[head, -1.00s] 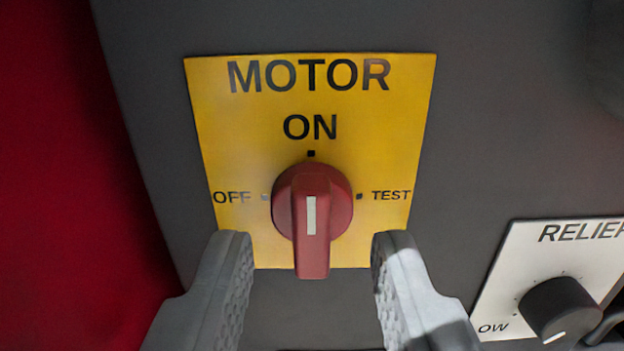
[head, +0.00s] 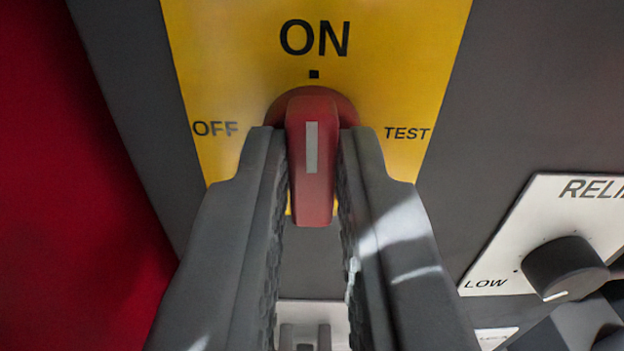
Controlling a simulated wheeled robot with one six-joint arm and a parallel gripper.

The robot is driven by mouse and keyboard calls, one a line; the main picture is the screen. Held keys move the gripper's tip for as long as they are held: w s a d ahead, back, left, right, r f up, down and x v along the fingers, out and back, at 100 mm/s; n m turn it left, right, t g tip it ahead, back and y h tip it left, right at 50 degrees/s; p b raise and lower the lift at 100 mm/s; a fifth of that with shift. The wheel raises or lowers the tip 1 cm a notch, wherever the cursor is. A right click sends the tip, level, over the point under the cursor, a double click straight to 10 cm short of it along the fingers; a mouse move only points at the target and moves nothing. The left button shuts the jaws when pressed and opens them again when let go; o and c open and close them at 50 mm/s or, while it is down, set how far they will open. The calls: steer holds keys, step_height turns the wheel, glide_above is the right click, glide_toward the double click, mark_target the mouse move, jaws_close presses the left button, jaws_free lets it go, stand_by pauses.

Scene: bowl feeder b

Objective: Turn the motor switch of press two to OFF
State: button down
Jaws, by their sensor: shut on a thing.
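The red motor switch (head: 312,195) sits on a yellow plate (head: 225,75) with the labels ON above, OFF at the left and TEST at the right. The switch handle stands upright, in line with the ON mark, and its white stripe faces me. My gripper (head: 312,140) is shut on the handle, with one grey finger at its left side and one at its right. The fingers hide the lower parts of the plate and the sides of the switch's round base.
A white RELIEF plate (head: 510,255) with a black knob (head: 563,266) is at the right. A red surface (head: 70,200) lies at the left. A pale plate with a grey fitting (head: 312,318) shows low between my fingers, partly hidden.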

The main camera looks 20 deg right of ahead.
steer(key=n, duration=0.4)
steer(key=shift+a, duration=0.1)
stand_by(0.3)
steer(key=c, duration=1.4)
jaws_free()
steer(key=shift+c, duration=0.2)
steer(key=v, duration=1.7)
steer(key=shift+s, duration=0.15)
